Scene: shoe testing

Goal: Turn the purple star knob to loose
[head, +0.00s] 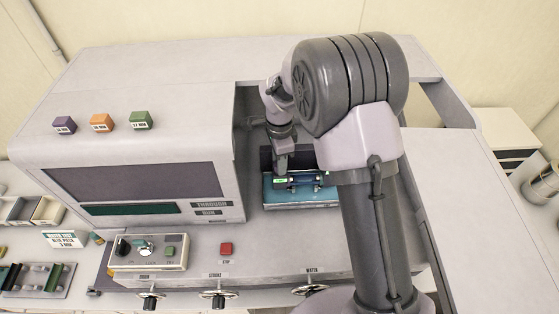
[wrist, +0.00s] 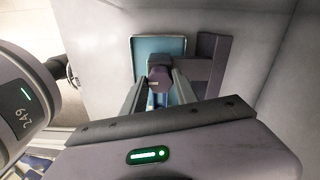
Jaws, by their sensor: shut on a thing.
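The purple knob (wrist: 159,78) shows in the wrist view between the two fingers of my gripper (wrist: 160,92). My gripper is shut on it. Its star shape and any loose or tight marking cannot be made out. The knob sits in front of a dark purple bracket (wrist: 210,62), over a light blue tray (wrist: 146,45). In the head view my gripper (head: 290,179) reaches down into the machine's recess above the blue tray (head: 300,196). The knob is hidden there by my gripper and arm.
The machine's grey housing (head: 130,150) stands left of the recess. A control box (head: 148,252), a red button (head: 226,249) and several handwheels (head: 218,299) line its front. Purple (head: 64,125), orange (head: 102,122) and green (head: 141,120) blocks sit on top. The recess walls are close around my gripper.

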